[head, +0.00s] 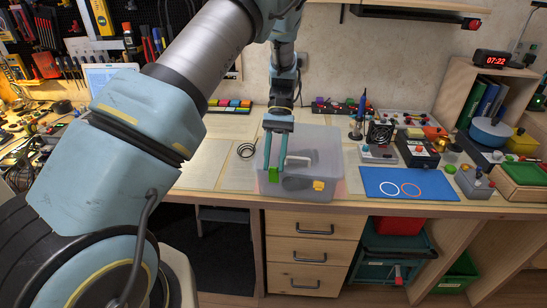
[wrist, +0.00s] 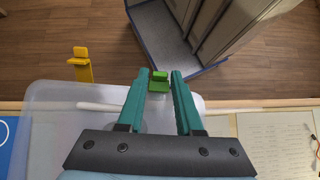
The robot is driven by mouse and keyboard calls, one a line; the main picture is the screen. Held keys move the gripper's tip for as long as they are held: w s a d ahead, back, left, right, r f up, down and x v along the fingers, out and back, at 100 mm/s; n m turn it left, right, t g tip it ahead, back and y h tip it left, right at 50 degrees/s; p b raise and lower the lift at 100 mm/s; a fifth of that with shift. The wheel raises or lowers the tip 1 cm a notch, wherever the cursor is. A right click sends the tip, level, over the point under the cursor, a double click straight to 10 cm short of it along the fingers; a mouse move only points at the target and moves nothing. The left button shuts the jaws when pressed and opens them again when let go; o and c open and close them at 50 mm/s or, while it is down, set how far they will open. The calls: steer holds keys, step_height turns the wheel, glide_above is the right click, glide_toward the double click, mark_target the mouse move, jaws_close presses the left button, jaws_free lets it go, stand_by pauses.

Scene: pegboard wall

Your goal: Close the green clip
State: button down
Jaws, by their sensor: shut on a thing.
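The green clip (head: 274,176) is at the front edge of a translucent lidded box (head: 330,150), left of its middle. My gripper (head: 276,168) reaches down over the box from behind, with its teal fingertips at the green clip. In the wrist view, the green clip (wrist: 159,83) shows between the two fingertips (wrist: 159,74), which are shut on it. The fingers hide part of the clip, and I cannot tell its exact tilt. A yellow clip (head: 318,185) is on the same front edge to the right; it also shows in the wrist view (wrist: 81,65), sticking out past the edge.
A white handle (head: 300,158) lies on top of the box. A blue mat (head: 408,184) with two rings is to the right, with small instruments behind it. Paper sheets (head: 203,163) lie to the left. Wooden drawers (head: 312,228) are below the bench edge.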

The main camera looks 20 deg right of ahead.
steer(key=shift+w+d+f+g+y, duration=0.1)
steer(key=shift+w+d+g+y, duration=0.05)
steer(key=shift+w+g+y, duration=0.3)
steer(key=shift+s, duration=0.1)
steer(key=c, duration=0.7)
jaws_free()
steer(key=b+v, duration=0.3)
steer(key=v, duration=0.6)
steer(key=shift+w+d, duration=0.1)
steer(key=shift+w, duration=0.3)
steer(key=shift+w+d+r, duration=0.15)
steer(key=shift+w+r, duration=0.15)
steer(key=shift+r, duration=0.2)
